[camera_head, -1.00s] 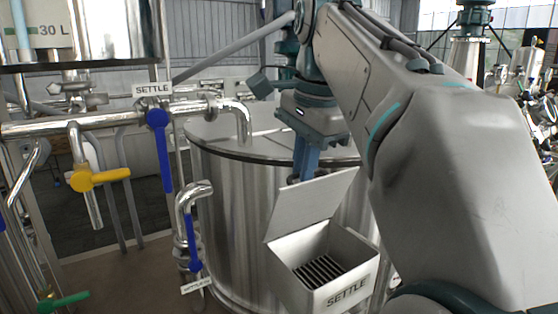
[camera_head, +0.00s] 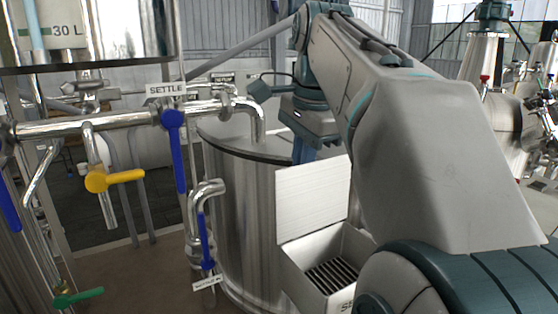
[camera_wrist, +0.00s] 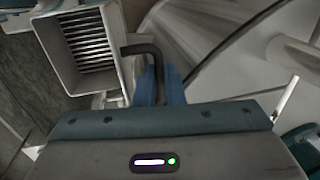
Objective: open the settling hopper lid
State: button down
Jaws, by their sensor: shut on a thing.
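The settling hopper (camera_head: 290,270) is a pale box with a dark slotted grate inside, in front of the large steel tank. Its flat white lid (camera_head: 312,200) stands steeply up at the back edge, so the mouth is uncovered. My gripper (camera_head: 308,153) is behind the lid's top edge, its fingertips hidden by the lid. In the wrist view, the hopper (camera_wrist: 52,62) is at upper left. There, my gripper (camera_wrist: 162,80) has its blue fingers shut on a dark bent handle (camera_wrist: 143,48) beside the hopper.
The steel tank (camera_head: 245,200) stands directly behind the hopper. Pipes at left carry a SETTLE tag (camera_head: 166,90), blue levers (camera_head: 174,150), a yellow lever (camera_head: 115,180) and a green lever (camera_head: 77,297). My arm covers the hopper's right side.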

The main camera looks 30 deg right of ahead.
jog(key=shift+r, duration=0.15)
jog(key=c, duration=1.5)
grip_release()
jog(key=shift+w, duration=0.1)
jog(key=shift+s+r, duration=0.25)
jog(key=shift+r, duration=0.95)
jog(key=shift+s+r, duration=0.25)
jog(key=shift+r, duration=1)
jog(key=shift+s+r, duration=0.25)
jog(key=shift+r, duration=0.95)
